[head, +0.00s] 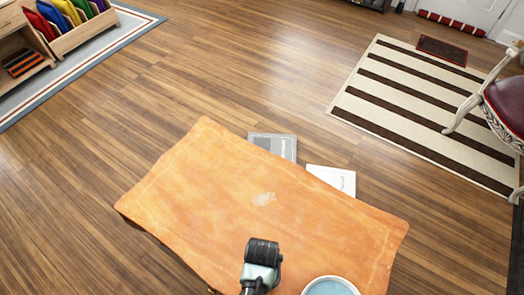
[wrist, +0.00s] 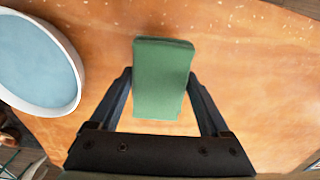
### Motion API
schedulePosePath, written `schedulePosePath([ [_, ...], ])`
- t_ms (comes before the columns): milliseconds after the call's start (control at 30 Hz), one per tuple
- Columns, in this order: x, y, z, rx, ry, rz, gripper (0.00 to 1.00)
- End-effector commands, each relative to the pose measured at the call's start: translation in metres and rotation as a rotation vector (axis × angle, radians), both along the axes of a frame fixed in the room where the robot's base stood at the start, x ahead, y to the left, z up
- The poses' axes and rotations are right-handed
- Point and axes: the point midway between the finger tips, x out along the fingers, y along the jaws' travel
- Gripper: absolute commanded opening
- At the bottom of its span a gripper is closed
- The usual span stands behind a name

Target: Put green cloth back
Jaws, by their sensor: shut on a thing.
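The green cloth (wrist: 164,80) is a folded, block-like piece in the middle of the wrist view. My gripper (wrist: 162,85) is shut on it, with one dark finger along each side. The orange table top (wrist: 235,100) lies behind the cloth; I cannot tell whether the cloth touches it. In the head view the table (head: 210,190) fills the lower middle, and my arm reaches over its near edge. The cloth and fingertips are hidden there.
A round white dish with a pale blue inside (wrist: 38,62) stands left of the cloth; it also shows at the head view's bottom edge (head: 330,287). Beyond the table are two flat items on the floor (head: 272,145), a striped rug (head: 400,105) and a chair (head: 505,105).

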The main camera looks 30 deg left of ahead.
Motion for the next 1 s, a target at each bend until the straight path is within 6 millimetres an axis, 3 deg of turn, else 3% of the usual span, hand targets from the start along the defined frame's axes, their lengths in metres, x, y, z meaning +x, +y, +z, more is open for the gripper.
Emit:
schedulePosePath([
  [200, 0.000, 0.000, -0.031, 0.000, 0.001, 0.000, 0.36],
  [633, 0.000, 0.000, -0.037, 0.000, 0.000, 0.000, 0.36],
  [667, 0.000, 0.000, -0.036, 0.000, -0.001, 0.000, 0.86],
  [700, 0.000, 0.000, -0.035, 0.000, 0.000, 0.001, 0.93],
  [767, 0.000, 0.000, -0.035, 0.000, 0.000, 0.001, 1.00],
  [1000, 0.000, 0.000, -0.034, 0.000, 0.000, 0.001, 1.00],
])
